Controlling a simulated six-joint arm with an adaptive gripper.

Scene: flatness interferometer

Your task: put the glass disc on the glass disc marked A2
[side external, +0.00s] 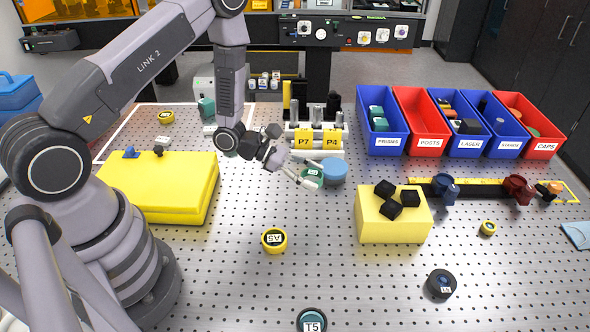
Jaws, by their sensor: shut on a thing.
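My gripper (316,175) is near the middle of the table, with its fingers pointing right. It is shut on a small green disc (312,174) with a white label, which shows between the fingers; the label is too small to read. A round blue piece (333,170) lies right at the fingertips, and I cannot tell whether it touches them. A yellow-rimmed disc (274,240) with a dark top and a white label stands below and left of the gripper; its label looks like A5 but is hard to read. I cannot make out a clear A2 mark.
Behind the gripper stands a post rack (318,153) labelled P7 and P4. A yellow block (393,225) with black pieces is at right, a yellow case (160,195) at left. Labelled bins (427,138) are at back right. A disc marked T5 (311,320) is in front.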

